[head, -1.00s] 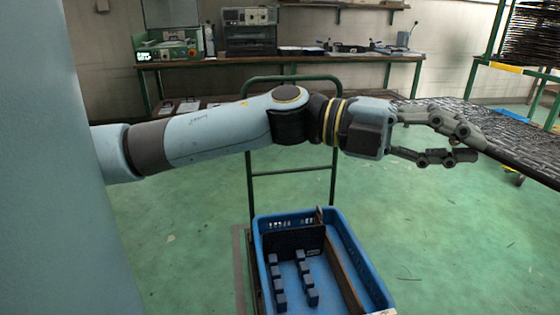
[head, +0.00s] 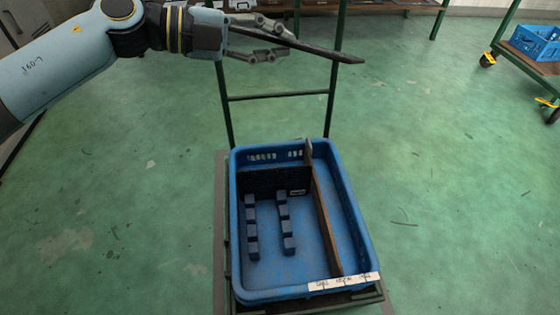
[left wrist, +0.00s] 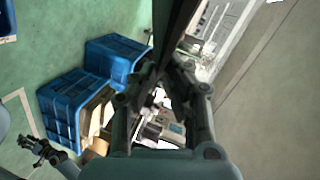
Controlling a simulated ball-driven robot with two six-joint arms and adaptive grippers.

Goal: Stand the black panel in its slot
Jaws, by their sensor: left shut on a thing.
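The black panel (head: 325,51) shows as a thin dark strip, nearly edge-on and sloping down to the right in the head view. My left gripper (head: 278,40) is shut on its left part, high above and behind the blue crate (head: 236,215). In the left wrist view the panel (left wrist: 174,35) runs up from between the left gripper's fingers (left wrist: 172,85). Inside the crate, two rows of blue slot blocks (head: 251,228) (head: 284,222) run front to back. A small dark gripper, seemingly my right one (left wrist: 38,150), shows at lower left in the wrist view; its opening is unclear.
A dark panel (head: 270,181) stands across the crate's back, and a brown divider (head: 325,225) splits off an empty right strip. A green cart handle (head: 280,96) rises behind the crate. Another blue crate (head: 537,42) sits far right. Green floor around is clear.

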